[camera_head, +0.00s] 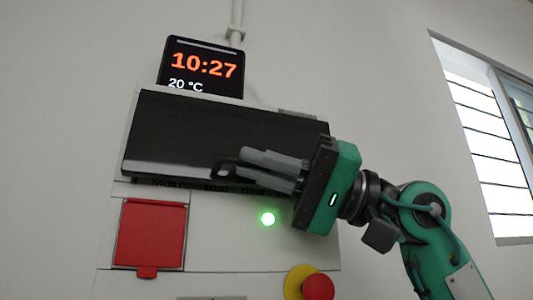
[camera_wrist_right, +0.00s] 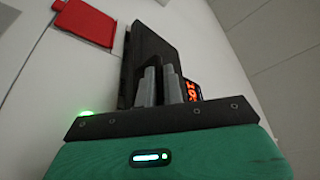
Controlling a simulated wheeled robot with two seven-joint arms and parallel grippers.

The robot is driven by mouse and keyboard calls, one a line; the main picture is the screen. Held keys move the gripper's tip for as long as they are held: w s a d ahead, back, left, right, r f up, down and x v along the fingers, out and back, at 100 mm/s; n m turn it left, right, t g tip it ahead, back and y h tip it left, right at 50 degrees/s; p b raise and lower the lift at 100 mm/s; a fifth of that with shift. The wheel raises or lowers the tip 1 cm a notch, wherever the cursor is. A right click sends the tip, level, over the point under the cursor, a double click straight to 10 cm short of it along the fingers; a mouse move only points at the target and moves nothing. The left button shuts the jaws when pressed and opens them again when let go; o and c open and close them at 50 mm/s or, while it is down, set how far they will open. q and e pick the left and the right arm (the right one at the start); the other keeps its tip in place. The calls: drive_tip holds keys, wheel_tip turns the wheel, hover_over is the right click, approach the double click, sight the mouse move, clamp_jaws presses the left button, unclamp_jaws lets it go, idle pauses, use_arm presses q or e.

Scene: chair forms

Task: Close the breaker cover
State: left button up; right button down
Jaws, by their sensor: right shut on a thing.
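The breaker cover (camera_head: 200,130) is a wide black panel on the grey wall box in the head view. It hangs down over the breaker area, with a row of partly hidden labels just below its lower edge. A small dark handle (camera_head: 222,169) shows at that edge. My right gripper (camera_head: 243,164) reaches in from the right, its grey fingers shut on the cover at its lower edge by the handle. In the right wrist view the cover (camera_wrist_right: 146,45) rises behind the fingers. I cannot tell whether the cover is flush with the box. My left gripper is not in view.
Below the cover are a red flap (camera_head: 150,235), a lit green lamp (camera_head: 267,218) and a red emergency button (camera_head: 318,287) on a yellow base. A clock display (camera_head: 203,68) is above. A barred window (camera_head: 470,125) is at the right.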

drive_tip(key=shift+w+a+f, duration=0.1)
drive_tip(key=shift+w+f, duration=0.1)
drive_tip(key=shift+w, duration=0.25)
drive_tip(key=c, duration=1.5)
unclamp_jaws()
drive_tip(key=shift+w+f, duration=0.1)
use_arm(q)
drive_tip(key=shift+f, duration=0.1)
